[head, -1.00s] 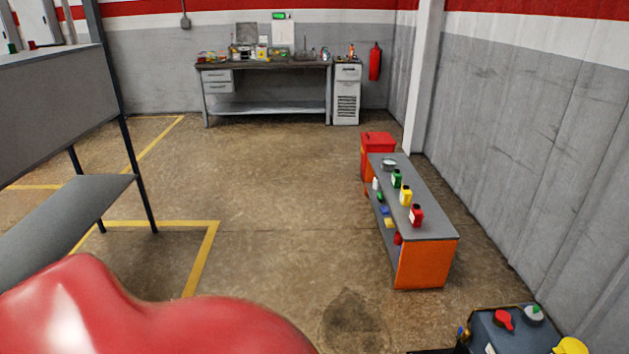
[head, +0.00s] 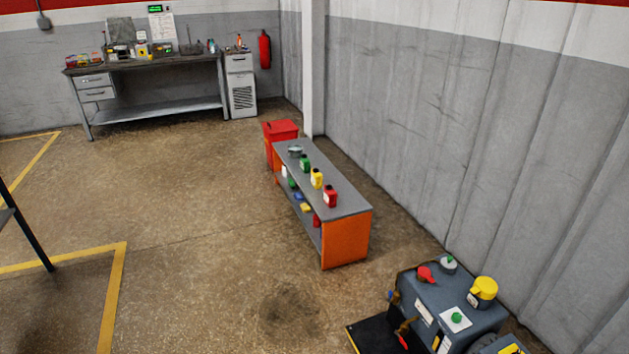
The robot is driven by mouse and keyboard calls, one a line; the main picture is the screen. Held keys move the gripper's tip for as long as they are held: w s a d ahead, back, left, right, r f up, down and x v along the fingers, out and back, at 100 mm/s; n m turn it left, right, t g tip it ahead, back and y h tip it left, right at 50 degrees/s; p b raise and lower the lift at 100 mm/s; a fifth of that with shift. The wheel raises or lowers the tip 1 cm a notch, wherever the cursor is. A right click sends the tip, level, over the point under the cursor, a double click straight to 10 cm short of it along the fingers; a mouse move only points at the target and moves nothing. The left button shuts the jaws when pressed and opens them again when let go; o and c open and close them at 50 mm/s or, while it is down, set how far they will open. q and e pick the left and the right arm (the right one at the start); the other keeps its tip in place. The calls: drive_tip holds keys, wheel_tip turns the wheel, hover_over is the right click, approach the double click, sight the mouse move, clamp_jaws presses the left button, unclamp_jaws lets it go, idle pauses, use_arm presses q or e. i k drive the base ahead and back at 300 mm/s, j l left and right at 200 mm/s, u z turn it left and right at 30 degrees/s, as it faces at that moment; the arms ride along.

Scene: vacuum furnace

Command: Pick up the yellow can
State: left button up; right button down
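The yellow can (head: 317,178) stands upright on the grey top of a low orange bench (head: 346,240), a few metres ahead. It has a dark cap and a pale label. A green can (head: 305,164) stands just behind it and a red can (head: 330,196) just in front of it, in the same row. Neither of my grippers is in view.
A grey machine (head: 450,300) with a yellow cap stands at the lower right. A red bin (head: 281,131) is behind the bench, and a corrugated wall (head: 450,130) runs along its right. A workbench (head: 150,65) stands at the back. The floor left of the bench is open.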

sight(316, 178)
drive_tip(key=i+j+u, duration=0.35)
drive_tip(key=i, duration=0.4)
drive_tip(key=i+u, duration=0.35)
drive_tip(key=i, duration=0.35)
drive_tip(key=i+z, duration=0.15)
drive_tip(key=i, duration=0.4)
drive_tip(key=i+z, duration=0.1)
drive_tip(key=i, duration=0.45)
drive_tip(key=i+j+z, duration=0.15)
drive_tip(key=i, duration=0.4)
drive_tip(key=i+j+z, duration=0.1)
drive_tip(key=i, duration=0.4)
drive_tip(key=i+z, duration=0.35)
drive_tip(key=i, duration=0.15)
drive_tip(key=i+z, duration=0.4)
drive_tip(key=i+j, duration=0.05)
drive_tip(key=i, duration=0.05)
